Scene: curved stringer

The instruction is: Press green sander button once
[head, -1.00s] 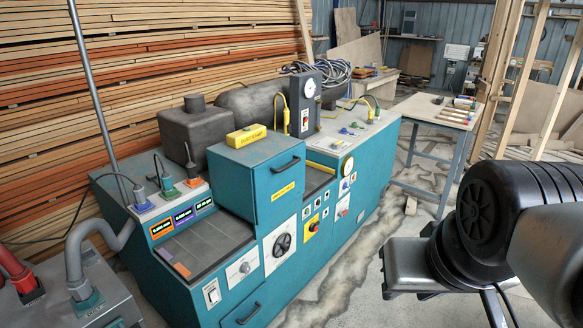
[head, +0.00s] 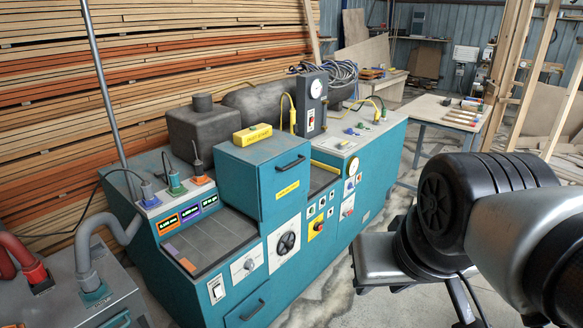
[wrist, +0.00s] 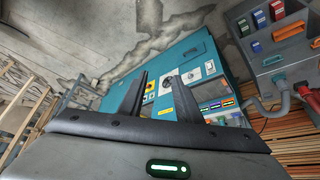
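The teal machine bench (head: 345,245) stands in the middle of the head view, with a drawer block, dials and several small switches on its front. Small blue and green controls (head: 343,145) sit on its grey top near the gauge post (head: 311,105). A green plug-like part (head: 175,184) sits on the left ledge. I cannot tell which part is the green sander button. My gripper (wrist: 160,76) is open and empty, its two fingers apart in the wrist view, with the bench front (wrist: 155,80) some distance beyond. The gripper's fingers do not show in the head view.
A grey machine with hoses (head: 100,305) stands at the left and shows upper right in the wrist view (wrist: 270,50). A work table with tools (head: 425,110) stands behind, right. Stacked timber (head: 200,50) lines the back. Concrete floor is open in front of the bench.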

